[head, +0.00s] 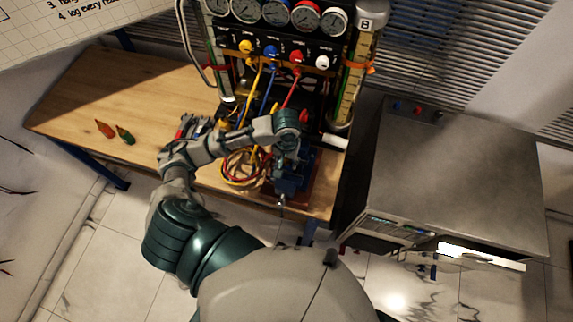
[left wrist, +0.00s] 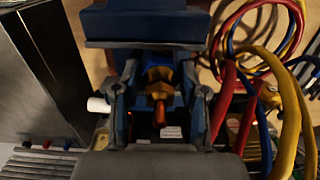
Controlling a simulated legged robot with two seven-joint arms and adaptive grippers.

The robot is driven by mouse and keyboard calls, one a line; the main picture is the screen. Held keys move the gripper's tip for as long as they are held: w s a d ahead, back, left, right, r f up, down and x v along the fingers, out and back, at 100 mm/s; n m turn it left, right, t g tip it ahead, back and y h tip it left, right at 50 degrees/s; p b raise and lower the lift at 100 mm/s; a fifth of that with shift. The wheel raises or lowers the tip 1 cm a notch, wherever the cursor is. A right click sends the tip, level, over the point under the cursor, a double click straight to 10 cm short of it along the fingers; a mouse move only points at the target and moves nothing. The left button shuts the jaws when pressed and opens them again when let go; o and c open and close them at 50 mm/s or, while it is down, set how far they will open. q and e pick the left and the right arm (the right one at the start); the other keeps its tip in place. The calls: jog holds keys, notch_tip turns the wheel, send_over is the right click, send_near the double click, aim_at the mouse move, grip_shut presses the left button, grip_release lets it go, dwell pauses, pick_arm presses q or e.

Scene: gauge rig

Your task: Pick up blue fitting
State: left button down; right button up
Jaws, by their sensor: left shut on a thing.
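My left gripper (head: 287,158) points down at a dark blue vise (head: 293,182) at the front right of the wooden bench. In the left wrist view its two grey fingers (left wrist: 158,100) stand on either side of a brass-coloured hex fitting (left wrist: 158,76) with an orange-brown stem. The fingers are shut on this fitting, which sits in front of the blue vise body (left wrist: 140,24). I cannot tell whether the vise also grips it. My right gripper is not in view.
An orange fitting (head: 105,129) and a green fitting (head: 126,136) lie on the bench (head: 75,95) at the left. Red, yellow and blue hoses (left wrist: 262,40) loop beside the vise, below the gauge panel (head: 270,45). A grey cabinet (head: 455,185) stands at right.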

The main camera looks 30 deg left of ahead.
aim_at(290, 161)
pick_arm(q)
jog(key=shift+r, duration=0.1)
notch_tip(290, 161, up, 9)
jog(key=shift+r+p, duration=0.15)
jog(key=shift+p, duration=0.9)
jog(key=shift+n, duration=0.5)
jog(key=shift+d+f, duration=0.2)
jog(key=shift+f, duration=1.2)
jog(key=shift+d+f, duration=0.25)
jog(key=shift+f, duration=1.15)
jog(key=shift+d+f, duration=0.2)
jog(key=shift+f, duration=1.2)
jog(key=shift+f, duration=0.5)
jog(key=c, duration=0.6)
grip_release()
jog(key=shift+o, duration=0.2)
notch_tip(290, 161, up, 12)
